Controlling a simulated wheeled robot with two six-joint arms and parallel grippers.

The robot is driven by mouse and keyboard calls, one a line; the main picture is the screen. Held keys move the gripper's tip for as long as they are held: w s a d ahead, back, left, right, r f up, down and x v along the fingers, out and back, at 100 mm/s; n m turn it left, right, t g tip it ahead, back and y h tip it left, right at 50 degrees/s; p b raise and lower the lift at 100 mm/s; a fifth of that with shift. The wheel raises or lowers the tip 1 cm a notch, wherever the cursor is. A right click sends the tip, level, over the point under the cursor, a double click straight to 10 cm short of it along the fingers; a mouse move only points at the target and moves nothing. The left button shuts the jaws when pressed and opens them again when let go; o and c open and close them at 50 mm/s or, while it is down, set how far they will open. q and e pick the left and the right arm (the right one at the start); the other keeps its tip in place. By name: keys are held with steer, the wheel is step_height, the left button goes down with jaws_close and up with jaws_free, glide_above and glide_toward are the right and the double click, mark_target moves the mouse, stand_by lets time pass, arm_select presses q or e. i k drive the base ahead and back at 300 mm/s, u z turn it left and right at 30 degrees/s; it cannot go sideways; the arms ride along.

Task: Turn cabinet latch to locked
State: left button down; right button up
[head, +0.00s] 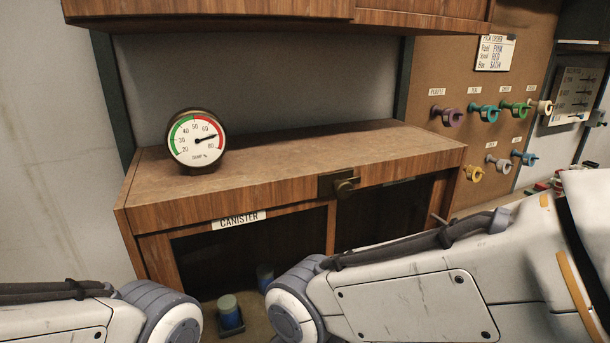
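The wooden cabinet (290,180) stands ahead, with a label reading CANISTER on its front. A dark brass latch (345,185) is on the front's upper rail, above and between two dark panels. Its knob sticks out, with a short part pointing right; I cannot tell from this whether it is locked. Parts of both my arms cross the bottom of the head view, below the latch and apart from it. Neither gripper shows.
A round gauge (197,141) stands on the cabinet top, its needle in the red. Blue jars (230,314) sit low in front. Colored hooks (485,112) line the board at right. An upper cabinet (230,10) overhangs. The rest of the cabinet top is clear.

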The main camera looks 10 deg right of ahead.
mark_target(343, 189)
steer(key=z, duration=1.75)
steer(key=k, duration=0.9)
steer(key=u, duration=0.85)
steer(key=i, duration=0.5)
